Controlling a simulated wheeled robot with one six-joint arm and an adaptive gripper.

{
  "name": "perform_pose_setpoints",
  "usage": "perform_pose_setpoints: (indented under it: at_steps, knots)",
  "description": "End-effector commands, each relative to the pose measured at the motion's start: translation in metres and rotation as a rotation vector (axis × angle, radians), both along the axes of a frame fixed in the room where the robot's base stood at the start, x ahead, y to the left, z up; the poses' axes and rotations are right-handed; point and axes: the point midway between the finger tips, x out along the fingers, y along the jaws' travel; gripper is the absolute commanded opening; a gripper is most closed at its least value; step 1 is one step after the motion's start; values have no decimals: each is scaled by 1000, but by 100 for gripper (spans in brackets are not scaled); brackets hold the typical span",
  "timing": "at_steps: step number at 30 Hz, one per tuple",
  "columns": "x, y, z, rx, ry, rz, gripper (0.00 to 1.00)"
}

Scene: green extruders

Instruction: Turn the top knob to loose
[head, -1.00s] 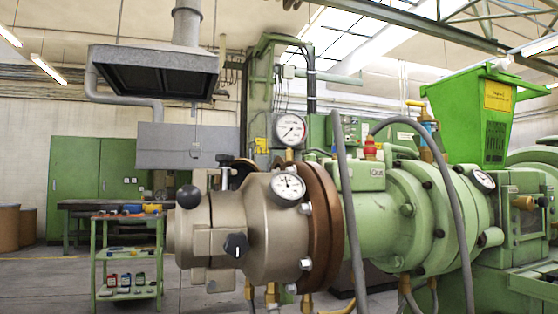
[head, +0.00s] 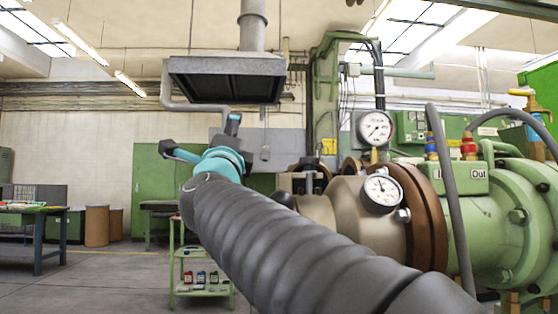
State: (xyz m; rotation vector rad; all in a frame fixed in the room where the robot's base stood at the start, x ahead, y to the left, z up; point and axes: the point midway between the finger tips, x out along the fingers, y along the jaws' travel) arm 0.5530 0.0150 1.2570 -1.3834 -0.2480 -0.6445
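The green and tan extruder stands at the right in the head view, with its tan metal head (head: 335,212) partly behind my arm. A dark upright fitting (head: 309,176) sits on top of this head; I cannot tell for certain whether it is the top knob. A black ball (head: 283,200) shows just above my arm's sleeve, partly hidden. The lower front of the head is hidden by my arm. My gripper (head: 198,136) is left of the extruder head, in the air and apart from it. Its two dark fingers are spread apart, with nothing visible between them.
A grey hose (head: 447,190) stands in front of the green barrel. A green trolley (head: 203,290) stands below my arm.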

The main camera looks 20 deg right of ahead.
Motion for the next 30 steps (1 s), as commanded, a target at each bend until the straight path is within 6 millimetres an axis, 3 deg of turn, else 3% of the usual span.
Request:
perform_pose_setpoints:
  at_steps: [3, 6, 10, 15, 23, 30]
  knots:
    - [1, -24, 28, 308, -170, -58, 72]
    - [-4, -43, 32, 567, -300, -117, 72]
    - [-11, -57, 16, 864, -433, -203, 72]
    - [-18, -58, -14, 1131, -536, -309, 72]
    - [-23, -59, -33, 1261, -584, -378, 72]
    - [-12, -91, -33, 1258, -585, -380, 72]
